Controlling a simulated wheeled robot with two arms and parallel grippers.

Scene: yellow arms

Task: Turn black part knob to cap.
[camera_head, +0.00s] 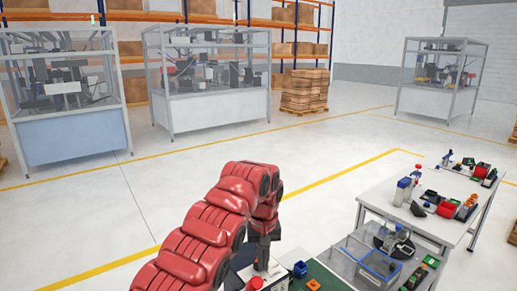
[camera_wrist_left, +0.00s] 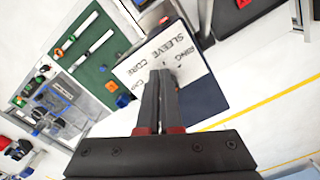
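My left gripper (camera_head: 262,266) hangs pointing down over the near work area at the bottom middle of the head view. In the left wrist view its two dark fingers (camera_wrist_left: 161,78) lie close together and look shut; no part shows clearly between them. The fingertips are over a white sheet (camera_wrist_left: 190,60) printed with words including RING, SLEEVE and CORE. Another word is partly covered by the fingers. I cannot make out a black knob or a cap for certain. My right gripper is in neither view.
A green mat (camera_wrist_left: 88,48) with rods and small parts lies beside the sheet. An orange part (camera_wrist_left: 123,100) and a blue block (camera_head: 299,269) are close by. A grey tray (camera_wrist_left: 68,94) holds more items. A white table (camera_head: 425,224) with bottles and bins stands at right.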

